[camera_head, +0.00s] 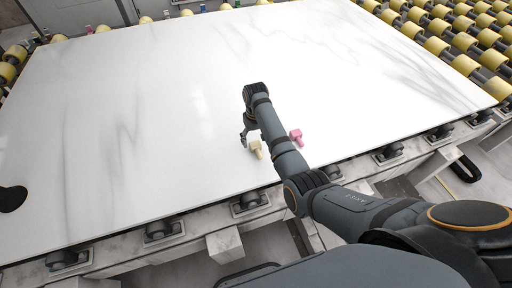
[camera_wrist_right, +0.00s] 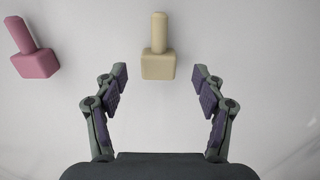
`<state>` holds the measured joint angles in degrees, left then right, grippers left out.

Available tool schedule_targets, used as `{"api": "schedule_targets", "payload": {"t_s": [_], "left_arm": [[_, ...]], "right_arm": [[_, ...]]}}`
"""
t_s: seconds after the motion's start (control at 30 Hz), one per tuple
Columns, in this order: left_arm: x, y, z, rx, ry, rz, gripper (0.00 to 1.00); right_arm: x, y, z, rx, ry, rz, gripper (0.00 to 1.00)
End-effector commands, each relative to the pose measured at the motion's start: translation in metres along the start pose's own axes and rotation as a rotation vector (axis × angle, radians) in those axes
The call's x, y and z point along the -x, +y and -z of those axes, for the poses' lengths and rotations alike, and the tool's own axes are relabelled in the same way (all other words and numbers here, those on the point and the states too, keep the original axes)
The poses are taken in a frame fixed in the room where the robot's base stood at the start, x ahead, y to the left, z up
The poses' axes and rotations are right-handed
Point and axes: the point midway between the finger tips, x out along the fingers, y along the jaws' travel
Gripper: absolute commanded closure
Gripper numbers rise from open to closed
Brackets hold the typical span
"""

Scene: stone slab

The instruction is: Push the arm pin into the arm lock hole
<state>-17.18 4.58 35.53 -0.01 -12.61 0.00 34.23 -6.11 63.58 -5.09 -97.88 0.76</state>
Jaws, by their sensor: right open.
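A cream block with a round peg (camera_head: 256,149) lies on the white slab, just to the right of my right gripper (camera_head: 245,138) in the head view. In the right wrist view the cream piece (camera_wrist_right: 158,65) is centred ahead, its peg pointing up the picture. My right gripper (camera_wrist_right: 161,73) is open, with fingertips apart on either side of the cream block's base and nothing gripped. A similar pink piece (camera_head: 296,136) lies to the right of the arm. The wrist view shows the pink piece (camera_wrist_right: 36,63) at upper left, tilted. I cannot tell any lock hole.
The white marble slab (camera_head: 120,120) is mostly clear. Yellow rollers (camera_head: 465,65) line its right side, and roller brackets (camera_head: 160,229) run along its near edge. A dark shape (camera_head: 12,198) shows at the left edge; I cannot tell what it is.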

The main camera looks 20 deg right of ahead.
Motion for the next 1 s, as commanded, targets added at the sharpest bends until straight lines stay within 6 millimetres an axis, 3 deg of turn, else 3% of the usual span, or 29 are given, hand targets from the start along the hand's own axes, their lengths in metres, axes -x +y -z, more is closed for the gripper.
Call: {"api": "schedule_targets", "payload": {"t_s": [0.2, 0.47, 0.9, 1.0], "left_arm": [[0.005, -0.001, 0.0, 0.0, 0.0, 0.001, 1.0], [0.005, -0.001, 0.0, 0.0, 0.0, 0.001, 1.0], [0.005, -0.001, 0.0, 0.0, 0.0, 0.0, 1.0], [0.005, -0.001, 0.0, 0.0, 0.0, 0.0, 1.0]], "right_arm": [[-0.034, 0.002, 0.0, 0.0, -0.002, 0.0, 0.3], [-0.039, 0.002, 0.0, -0.001, -0.001, 0.0, 0.3], [-0.039, 0.002, 0.0, 0.0, -0.001, 0.0, 0.89], [-0.038, 0.002, 0.0, -0.001, 0.0, 0.0, 0.97]]}}
